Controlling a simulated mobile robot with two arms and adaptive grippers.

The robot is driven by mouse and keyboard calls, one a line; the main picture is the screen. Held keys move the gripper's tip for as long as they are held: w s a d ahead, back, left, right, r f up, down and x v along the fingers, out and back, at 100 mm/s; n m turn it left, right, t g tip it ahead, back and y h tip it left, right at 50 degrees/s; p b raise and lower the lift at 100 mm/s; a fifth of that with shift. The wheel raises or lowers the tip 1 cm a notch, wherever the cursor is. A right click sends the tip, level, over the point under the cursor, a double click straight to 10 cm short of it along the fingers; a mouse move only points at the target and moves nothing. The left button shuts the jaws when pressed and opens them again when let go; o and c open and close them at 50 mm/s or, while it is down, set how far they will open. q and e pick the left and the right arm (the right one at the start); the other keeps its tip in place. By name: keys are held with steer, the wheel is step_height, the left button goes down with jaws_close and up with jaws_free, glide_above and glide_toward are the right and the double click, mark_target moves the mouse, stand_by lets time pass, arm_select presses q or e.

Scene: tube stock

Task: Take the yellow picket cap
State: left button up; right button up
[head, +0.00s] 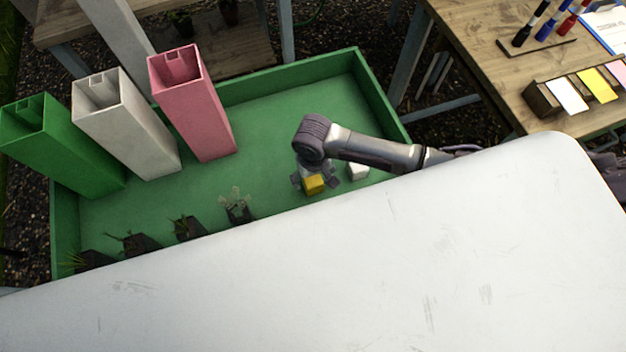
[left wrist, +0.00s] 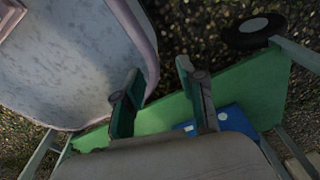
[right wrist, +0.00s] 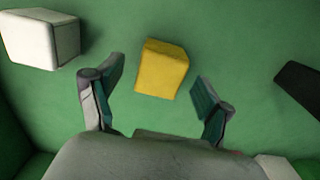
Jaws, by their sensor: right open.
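The yellow picket cap (head: 314,185) is a small block on the green floor of the tray. In the right wrist view the yellow cap (right wrist: 162,69) lies slightly tilted, just ahead of and between the spread fingers. My right gripper (right wrist: 158,88) is open and empty, with one finger on each side of the cap's line. In the head view my right gripper (head: 311,176) hangs over the cap and partly hides it. My left gripper (left wrist: 158,70) is open and empty, away from the cap, and is not seen in the head view.
A white cap (head: 357,171) sits right of the yellow one. Green (head: 60,150), white (head: 128,125) and pink (head: 195,105) square tubes stand at the tray's left. Several potted plants (head: 238,208) line the near side. The tray's green wall (head: 290,75) bounds the back.

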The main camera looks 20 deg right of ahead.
step_height(320, 180, down, 2)
steer(key=shift+f, duration=0.2)
steer(key=shift+c, duration=1.2)
steer(key=c, duration=0.7)
arm_select(q)
steer(key=shift+s+f, duration=0.15)
steer(key=shift+s, duration=0.35)
